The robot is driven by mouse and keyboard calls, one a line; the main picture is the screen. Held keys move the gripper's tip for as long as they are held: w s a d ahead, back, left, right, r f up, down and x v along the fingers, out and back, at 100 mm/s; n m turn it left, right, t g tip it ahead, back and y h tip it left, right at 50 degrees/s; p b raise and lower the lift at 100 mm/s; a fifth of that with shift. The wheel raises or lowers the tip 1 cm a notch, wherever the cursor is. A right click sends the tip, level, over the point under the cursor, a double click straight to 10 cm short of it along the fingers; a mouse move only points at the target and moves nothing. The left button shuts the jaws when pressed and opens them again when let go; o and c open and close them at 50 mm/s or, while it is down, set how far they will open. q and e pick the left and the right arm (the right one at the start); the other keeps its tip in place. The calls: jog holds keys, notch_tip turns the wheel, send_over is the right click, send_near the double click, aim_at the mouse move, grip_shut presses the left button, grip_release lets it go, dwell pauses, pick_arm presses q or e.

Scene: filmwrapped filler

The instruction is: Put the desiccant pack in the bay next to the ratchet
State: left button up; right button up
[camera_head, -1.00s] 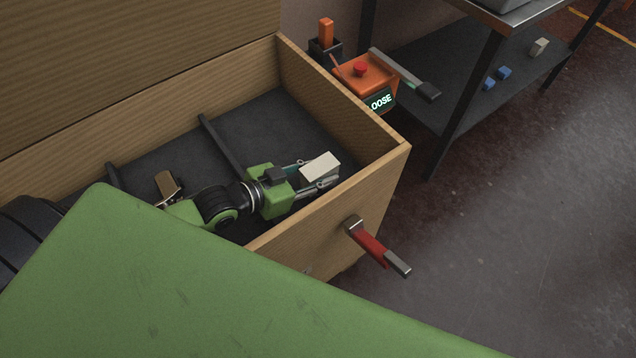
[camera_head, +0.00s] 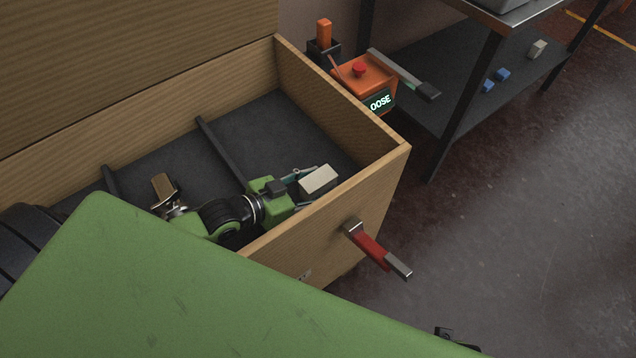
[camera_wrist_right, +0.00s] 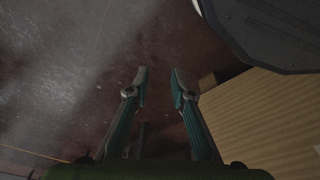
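A pale block (camera_head: 318,180), which I take for the desiccant pack, sits between the fingers of my left gripper (camera_head: 306,185) in the head view. The gripper is closed around it, low in the right bay of the open drawer (camera_head: 345,105). I cannot tell whether the pack touches the drawer floor. A brown-and-metal tool (camera_head: 164,187), probably the ratchet, lies in the middle bay, left of a dark divider (camera_head: 221,150); my arm partly hides it. My right gripper (camera_wrist_right: 157,76) is open and empty over dark floor in the right wrist view.
The drawer's front wall with a red handle (camera_head: 372,247) is close beside my left gripper. An orange box (camera_head: 362,78) with a red button and lit display stands behind the drawer. A shelf (camera_head: 450,98) with small blue blocks is at the right.

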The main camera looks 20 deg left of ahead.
aim_at(303, 189)
pick_arm(q)
jog(key=shift+r, duration=0.1)
jog(key=shift+s+a+r, duration=0.1)
jog(key=shift+s+a, duration=0.1)
jog(key=shift+s, duration=0.2)
jog(key=shift+p+v, duration=0.95)
jog(key=shift+v, duration=2.3)
pick_arm(e)
jog(key=s+f, duration=0.3)
jog(key=f, duration=0.2)
jog(key=shift+s+d+f, duration=0.25)
jog(key=shift+f, duration=0.15)
pick_arm(q)
jog(key=shift+r, duration=0.1)
pick_arm(e)
jog(key=shift+r, duration=0.1)
